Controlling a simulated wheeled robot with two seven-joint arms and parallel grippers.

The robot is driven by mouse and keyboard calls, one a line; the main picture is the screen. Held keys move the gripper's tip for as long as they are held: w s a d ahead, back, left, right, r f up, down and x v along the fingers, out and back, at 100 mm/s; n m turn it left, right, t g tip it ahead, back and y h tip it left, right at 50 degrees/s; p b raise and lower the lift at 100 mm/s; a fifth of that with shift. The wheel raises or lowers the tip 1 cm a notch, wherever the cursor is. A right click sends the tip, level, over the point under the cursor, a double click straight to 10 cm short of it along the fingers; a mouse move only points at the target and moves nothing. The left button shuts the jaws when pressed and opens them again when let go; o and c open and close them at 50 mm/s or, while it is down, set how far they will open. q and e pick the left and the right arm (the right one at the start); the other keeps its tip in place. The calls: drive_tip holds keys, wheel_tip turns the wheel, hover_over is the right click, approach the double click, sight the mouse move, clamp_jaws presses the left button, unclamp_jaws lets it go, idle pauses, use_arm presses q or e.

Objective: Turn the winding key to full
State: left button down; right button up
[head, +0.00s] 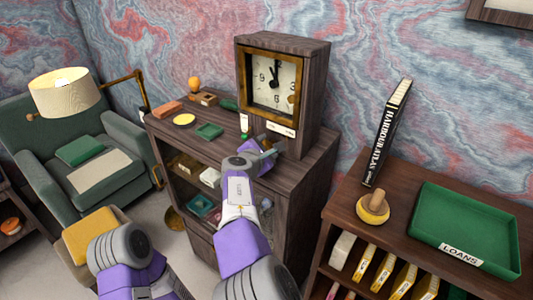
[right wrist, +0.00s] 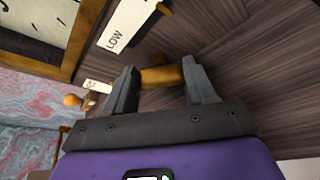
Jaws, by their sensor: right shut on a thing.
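A wooden clock (head: 315,95) with a brass-framed dial (head: 262,88) stands on the dark cabinet. My right gripper (head: 266,152) is at the clock's lower front. In the right wrist view, its two grey fingers (right wrist: 160,88) are on either side of the brass winding key (right wrist: 160,77), shut on it. A white label (right wrist: 122,24) reading LOW is above the key, with a small brass piece (right wrist: 165,8) at its end. In the head view my gripper and arm mostly hide the key. My left arm shows at the lower left; its gripper is not in view.
A low bookcase at right bears a green LOANS tray (head: 465,225), a wooden stamp (head: 373,208) and a leaning black book (head: 388,135).

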idle(0.4)
drive_tip(key=o, duration=1)
drive_tip(key=shift+o, duration=0.2)
